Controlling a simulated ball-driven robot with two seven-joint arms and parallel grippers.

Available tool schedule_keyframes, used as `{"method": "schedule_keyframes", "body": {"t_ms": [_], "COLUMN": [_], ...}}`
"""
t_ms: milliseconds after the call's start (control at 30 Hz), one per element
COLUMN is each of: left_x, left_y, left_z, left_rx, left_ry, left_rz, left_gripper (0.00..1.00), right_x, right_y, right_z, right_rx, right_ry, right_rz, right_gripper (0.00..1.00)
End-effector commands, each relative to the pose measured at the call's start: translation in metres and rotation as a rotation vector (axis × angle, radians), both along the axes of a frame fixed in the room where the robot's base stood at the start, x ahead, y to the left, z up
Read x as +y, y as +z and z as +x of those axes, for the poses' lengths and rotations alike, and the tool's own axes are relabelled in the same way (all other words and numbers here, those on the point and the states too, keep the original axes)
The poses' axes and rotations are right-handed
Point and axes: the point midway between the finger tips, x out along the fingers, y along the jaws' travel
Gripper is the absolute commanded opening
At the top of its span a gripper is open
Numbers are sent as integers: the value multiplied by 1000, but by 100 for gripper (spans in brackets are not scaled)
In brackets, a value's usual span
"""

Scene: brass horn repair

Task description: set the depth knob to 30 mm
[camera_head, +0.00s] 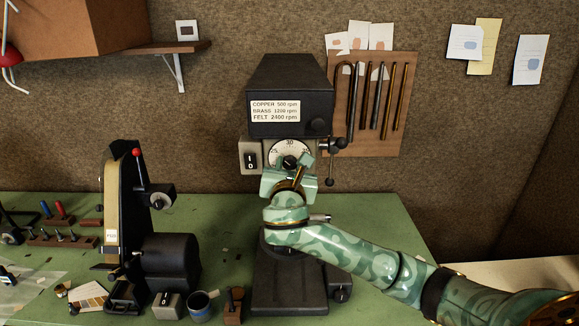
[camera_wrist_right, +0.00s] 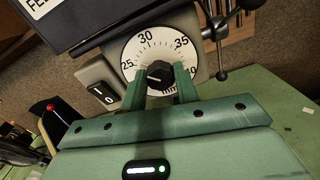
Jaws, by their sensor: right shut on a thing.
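The depth knob (camera_wrist_right: 159,74) is small, round and black, at the centre of a white dial (camera_wrist_right: 150,48) with black numbers 25, 30, 35 and 40. In the head view the dial (camera_head: 290,147) is on the front of the black drill press (camera_head: 289,80), with 30 at its top. My right gripper (camera_wrist_right: 160,88), pale green, is shut on the knob, one finger on each side. In the head view the gripper (camera_head: 291,168) covers the dial's lower part. A pale mark shows on the knob, but I cannot tell which number it points to. My left gripper is not in view.
An off-white switch plate (camera_head: 249,157) is left of the dial, and a lever (camera_head: 331,165) with dark knobs is right of it. A belt sander (camera_head: 125,220) stands on the green bench (camera_head: 390,222) to the left. A rack of rods (camera_head: 398,130) hangs behind.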

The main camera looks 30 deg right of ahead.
Motion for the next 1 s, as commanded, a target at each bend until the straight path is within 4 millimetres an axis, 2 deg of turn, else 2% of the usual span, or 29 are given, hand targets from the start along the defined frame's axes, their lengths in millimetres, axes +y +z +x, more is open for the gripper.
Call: {"method": "schedule_keyframes", "body": {"t_ms": [267,1000], "left_x": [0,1], "left_y": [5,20], "left_z": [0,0], "left_rx": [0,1], "left_ry": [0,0], "left_rz": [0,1], "left_gripper": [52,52], "right_x": [0,0], "right_y": [0,-1], "right_z": [0,-1], "right_rx": [-49,-355], "right_ry": [-1,-2], "right_rz": [85,585], "right_gripper": [8,8]}}
